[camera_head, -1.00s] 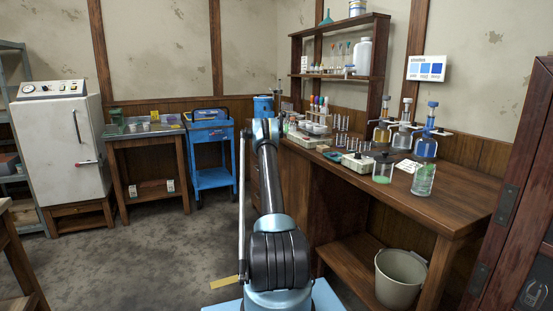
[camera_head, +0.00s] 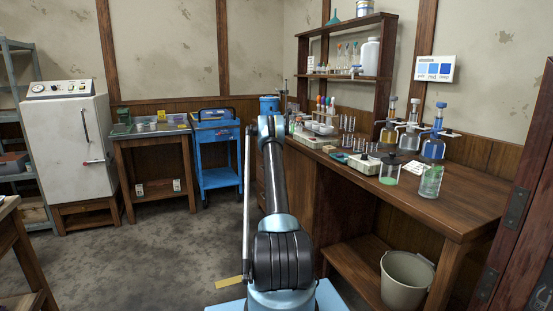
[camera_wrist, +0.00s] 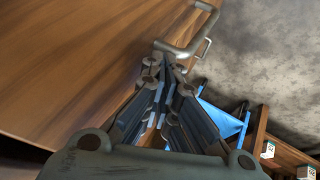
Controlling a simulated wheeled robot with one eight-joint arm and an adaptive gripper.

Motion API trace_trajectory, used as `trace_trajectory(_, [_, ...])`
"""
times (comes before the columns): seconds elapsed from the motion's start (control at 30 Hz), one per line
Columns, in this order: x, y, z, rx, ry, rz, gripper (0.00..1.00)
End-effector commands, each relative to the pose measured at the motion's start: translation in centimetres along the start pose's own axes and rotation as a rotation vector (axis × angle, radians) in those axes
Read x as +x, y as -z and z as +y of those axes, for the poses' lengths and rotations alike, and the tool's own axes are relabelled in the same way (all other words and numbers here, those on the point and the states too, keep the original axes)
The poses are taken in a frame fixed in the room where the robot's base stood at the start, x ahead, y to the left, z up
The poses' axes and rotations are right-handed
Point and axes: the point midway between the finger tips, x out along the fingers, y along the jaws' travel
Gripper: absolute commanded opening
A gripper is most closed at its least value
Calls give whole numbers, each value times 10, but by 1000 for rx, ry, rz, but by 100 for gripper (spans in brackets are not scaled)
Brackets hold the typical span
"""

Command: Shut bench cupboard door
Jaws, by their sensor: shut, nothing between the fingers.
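A brown wooden panel with a metal bar handle (camera_wrist: 190,42), which looks like the cupboard door (camera_wrist: 75,65), fills the left of the wrist view. My gripper (camera_wrist: 165,65) is shut and empty, its fingertips close to the handle at the panel's edge. I cannot tell whether they touch it. In the head view the wooden bench (camera_head: 450,212) stands at the right. My arm covers part of its near left end, and my gripper and the door's handle do not show there. How far the door stands open is not clear.
Glassware and bottles (camera_head: 433,140) stand on the bench top. A bucket (camera_head: 405,280) sits on the low shelf beneath. A blue cart (camera_head: 217,160), a small table (camera_head: 155,150) and a white cabinet (camera_head: 72,150) line the back. The grey floor (camera_head: 150,250) at left is clear.

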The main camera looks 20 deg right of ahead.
Motion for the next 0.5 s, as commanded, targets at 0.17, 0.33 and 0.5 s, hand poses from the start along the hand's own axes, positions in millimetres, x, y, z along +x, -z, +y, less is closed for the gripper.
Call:
trace_trajectory(0.17, [-23,5,-17,-4,4,4,0])
trace_trajectory(0.33, [-47,7,-20,-5,5,6,0])
trace_trajectory(0.5, [-72,8,-21,-6,5,6,0])
